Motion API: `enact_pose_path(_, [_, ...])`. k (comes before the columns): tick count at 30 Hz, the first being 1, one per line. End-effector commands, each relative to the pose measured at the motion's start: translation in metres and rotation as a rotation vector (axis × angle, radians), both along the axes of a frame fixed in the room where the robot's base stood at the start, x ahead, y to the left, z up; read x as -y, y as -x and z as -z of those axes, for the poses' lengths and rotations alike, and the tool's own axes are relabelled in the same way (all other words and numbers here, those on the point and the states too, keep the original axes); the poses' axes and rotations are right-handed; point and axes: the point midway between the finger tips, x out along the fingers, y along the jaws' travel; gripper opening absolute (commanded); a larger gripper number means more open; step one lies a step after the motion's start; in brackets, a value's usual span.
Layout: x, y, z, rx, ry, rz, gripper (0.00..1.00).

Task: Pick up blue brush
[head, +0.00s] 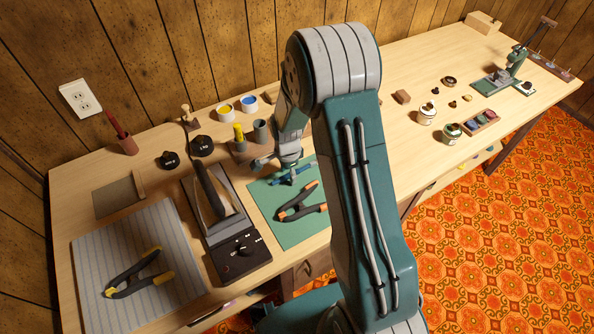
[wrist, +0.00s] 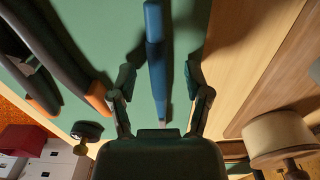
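The blue brush (wrist: 157,50) lies over the green mat (head: 303,225) in the wrist view, its shaft running lengthwise through the middle of the picture. My gripper (wrist: 159,77) is open, with one finger on each side of the brush and visible gaps between. In the head view my gripper (head: 290,172) is low over the back part of the mat, and the brush is mostly hidden by it there. I cannot tell from these frames how far the fingertips are above the mat.
A black and orange clamp (head: 300,203) lies on the mat close beside my gripper. A dark device (head: 238,250) stands to the left, with a striped cloth (head: 140,235) beyond it. Cups (head: 262,130) and paint pots (head: 225,111) stand behind. The table right of my arm has bare room.

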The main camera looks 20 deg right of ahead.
Motion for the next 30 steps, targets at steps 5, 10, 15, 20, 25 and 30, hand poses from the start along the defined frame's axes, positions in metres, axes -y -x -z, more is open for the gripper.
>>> enact_pose_path(5, [0.001, 0.000, 0.000, 0.000, -0.001, 0.000, 0.00])
enact_pose_path(10, [0.001, 0.000, 0.000, 0.000, 0.000, 0.000, 0.00])
enact_pose_path(15, [0.000, 0.000, 0.000, 0.000, 0.000, 0.000, 0.00])
enact_pose_path(20, [0.000, -0.001, -0.007, 0.002, 0.000, 0.000, 0.00])
enact_pose_path(25, [0.000, -0.001, -0.032, 0.006, 0.000, 0.000, 0.00])
enact_pose_path(30, [0.026, 0.015, -0.068, 0.007, 0.001, 0.005, 0.00])
